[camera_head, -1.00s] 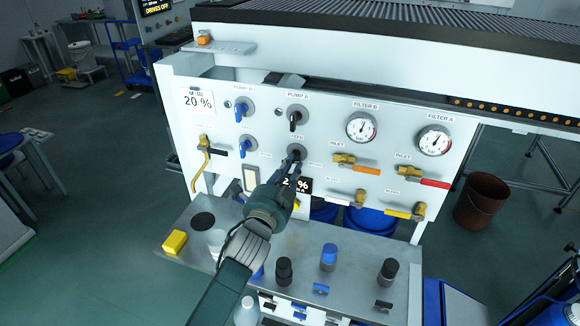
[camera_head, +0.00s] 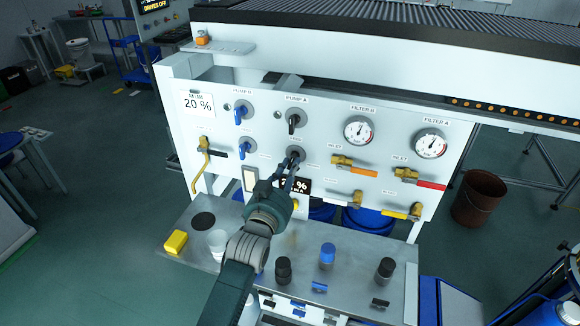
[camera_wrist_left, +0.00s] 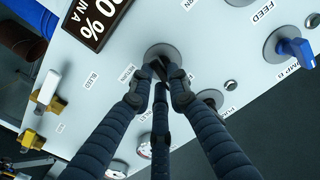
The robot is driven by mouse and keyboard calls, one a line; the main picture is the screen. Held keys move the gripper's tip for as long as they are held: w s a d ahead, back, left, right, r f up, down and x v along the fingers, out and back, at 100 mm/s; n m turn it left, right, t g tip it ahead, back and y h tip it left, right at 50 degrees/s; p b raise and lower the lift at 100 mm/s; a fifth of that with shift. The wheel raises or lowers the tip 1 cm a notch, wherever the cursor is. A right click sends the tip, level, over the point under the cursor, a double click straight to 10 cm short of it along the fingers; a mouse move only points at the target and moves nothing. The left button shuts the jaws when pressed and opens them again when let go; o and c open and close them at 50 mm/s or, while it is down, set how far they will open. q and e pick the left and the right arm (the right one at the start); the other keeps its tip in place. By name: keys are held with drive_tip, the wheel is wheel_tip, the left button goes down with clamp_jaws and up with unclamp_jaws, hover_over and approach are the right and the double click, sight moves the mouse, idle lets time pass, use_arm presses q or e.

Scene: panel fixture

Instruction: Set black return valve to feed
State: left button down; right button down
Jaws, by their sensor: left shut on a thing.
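The black return valve (camera_head: 295,152) is on the white panel, below the black pump A knob (camera_head: 293,121). Its round grey plate also shows in the wrist view (camera_wrist_left: 152,50), where the black handle is mostly hidden by fingers. My left gripper (camera_head: 291,163) reaches up to the valve from below, its dark fingers shut on the handle. In the wrist view the fingertips (camera_wrist_left: 159,80) close around it. The handle's exact pointing direction is hard to tell. My right gripper is in neither view.
A blue valve (camera_head: 246,147) sits left of the black one. A black percent display (camera_head: 300,186) is just below the gripper. Yellow-brass valves (camera_head: 341,160) and gauges (camera_head: 360,131) are to the right. The shelf below holds a yellow block (camera_head: 175,242) and several knobs.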

use_arm(q)
drive_tip(key=shift+n+p, duration=0.3)
drive_tip(key=shift+n, duration=1.3)
drive_tip(key=c, duration=1.7)
unclamp_jaws()
drive_tip(key=shift+o, duration=0.2)
drive_tip(key=v, duration=1.2)
